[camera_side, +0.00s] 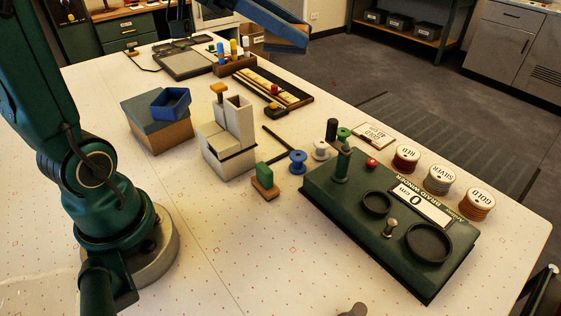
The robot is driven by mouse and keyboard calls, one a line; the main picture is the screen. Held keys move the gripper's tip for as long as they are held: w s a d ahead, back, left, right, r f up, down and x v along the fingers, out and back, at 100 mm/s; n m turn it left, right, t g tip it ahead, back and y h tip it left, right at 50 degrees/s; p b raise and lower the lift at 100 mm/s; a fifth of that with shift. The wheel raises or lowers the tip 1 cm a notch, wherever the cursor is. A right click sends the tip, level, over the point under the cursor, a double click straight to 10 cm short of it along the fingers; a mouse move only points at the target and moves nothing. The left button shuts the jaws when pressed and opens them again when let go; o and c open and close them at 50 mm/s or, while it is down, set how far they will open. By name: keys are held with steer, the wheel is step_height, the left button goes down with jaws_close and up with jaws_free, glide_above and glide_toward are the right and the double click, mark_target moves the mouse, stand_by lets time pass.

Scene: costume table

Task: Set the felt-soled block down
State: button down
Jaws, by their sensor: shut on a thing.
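My gripper is out of view. A blue, bar-like shape (262,20) comes down from the top edge and is cut off there; I cannot tell whether it is the felt-soled block or something else. A small upright green block (264,176) with a tan-orange base stands on the white table (200,268) near the middle, with no gripper at it. I cannot tell from this view whether its base is felt. What my gripper holds does not show for certain.
A dark green winder board (330,207) with dishes and a post stands at right. Beside the green block are a blue spool (298,161) and a grey block holder (228,160). A blue tray (171,102) sits on a box. The front table is mostly clear.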

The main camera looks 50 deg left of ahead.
steer(key=shift+w+a+f+m+g+h, duration=0.1)
steer(key=shift+w+f+m+g+h, duration=0.05)
steer(key=shift+w+m+g+h, duration=0.3)
steer(key=shift+w+a+f+m+g+h, duration=0.15)
steer(key=shift+w+m+g+h, duration=0.15)
steer(key=shift+m, duration=0.25)
steer(key=w+a+f+m+g+h, duration=0.2)
steer(key=w+a+f+m+g, duration=0.1)
steer(key=a+f+m+g, duration=0.3)
glide_above(267, 153)
step_height(267, 153, down, 14)
steer(key=shift+f, duration=3)
steer(key=shift+f, duration=0.5)
steer(key=shift+c, duration=1.8)
jaws_free()
